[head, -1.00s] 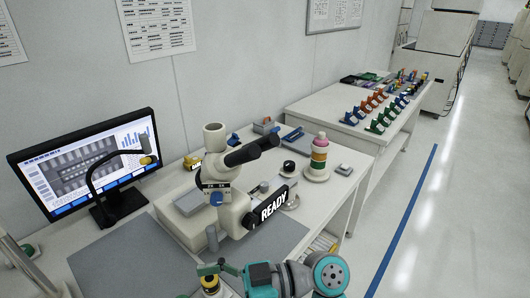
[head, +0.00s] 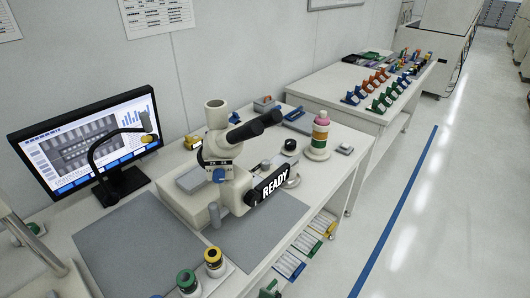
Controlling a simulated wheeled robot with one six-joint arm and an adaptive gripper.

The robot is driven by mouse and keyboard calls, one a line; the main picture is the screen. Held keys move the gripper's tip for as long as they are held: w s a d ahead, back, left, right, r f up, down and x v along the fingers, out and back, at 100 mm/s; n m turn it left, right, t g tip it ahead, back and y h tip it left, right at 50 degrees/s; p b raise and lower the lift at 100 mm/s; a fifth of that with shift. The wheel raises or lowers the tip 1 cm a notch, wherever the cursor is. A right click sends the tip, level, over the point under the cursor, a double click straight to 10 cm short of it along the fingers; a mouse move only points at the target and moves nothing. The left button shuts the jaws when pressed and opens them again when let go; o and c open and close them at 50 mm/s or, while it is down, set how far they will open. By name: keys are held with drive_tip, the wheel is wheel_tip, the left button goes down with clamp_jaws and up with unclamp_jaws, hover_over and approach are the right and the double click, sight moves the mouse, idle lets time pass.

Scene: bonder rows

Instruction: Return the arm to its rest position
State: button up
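My gripper does not show in the head view, and no clear part of my arm is in the picture. A small green shape (head: 268,288) is cut off by the bottom edge, and I cannot tell what it is. The workbench (head: 232,262) holds a microscope (head: 218,165) with a black READY sign (head: 274,184). A green-topped spool (head: 187,281) and a yellow-topped spool (head: 214,262) stand at its front edge.
A monitor (head: 85,150) and a black bent-neck lamp (head: 92,160) stand at the left. A stacked pink, green and orange column (head: 319,138) stands right of the microscope. Labelled trays (head: 305,243) sit under the bench edge. The floor (head: 440,220) on the right is clear.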

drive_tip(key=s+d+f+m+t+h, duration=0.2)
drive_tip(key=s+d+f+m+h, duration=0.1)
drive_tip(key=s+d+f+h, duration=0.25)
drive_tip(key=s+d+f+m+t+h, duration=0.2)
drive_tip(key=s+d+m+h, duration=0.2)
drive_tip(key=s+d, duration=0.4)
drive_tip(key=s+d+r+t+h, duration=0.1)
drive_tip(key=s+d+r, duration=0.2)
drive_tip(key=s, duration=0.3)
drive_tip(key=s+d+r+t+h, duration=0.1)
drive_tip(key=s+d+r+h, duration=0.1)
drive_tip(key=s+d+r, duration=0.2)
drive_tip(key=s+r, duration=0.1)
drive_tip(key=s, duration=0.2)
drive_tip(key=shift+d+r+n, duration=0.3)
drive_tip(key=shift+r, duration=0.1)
